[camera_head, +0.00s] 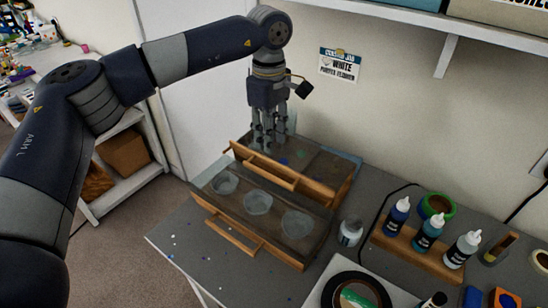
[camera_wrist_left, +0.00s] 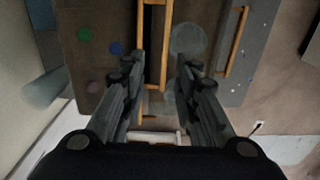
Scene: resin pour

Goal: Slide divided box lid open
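The divided box (camera_head: 346,186) is a dark, wood-edged box on the grey table. Its front part (camera_head: 236,213) shows three round cup shapes, apparently through a see-through lid. Its back part shows small coloured discs, seen also in the left wrist view (camera_wrist_left: 84,34). A raised wooden bar (camera_head: 272,171) runs between the two parts. My left gripper (camera_head: 263,148) points down at the bar's left end. In the left wrist view its fingers (camera_wrist_left: 160,64) are apart on either side of the bar (camera_wrist_left: 152,45); contact is unclear. My right gripper is out of view.
A wooden handle (camera_head: 234,236) lies along the box's front. A small jar (camera_head: 350,233) and a rack of bottles (camera_head: 427,240) stand to the right. A clear cylinder (camera_wrist_left: 42,92) stands close to the gripper. The front left table is mostly clear.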

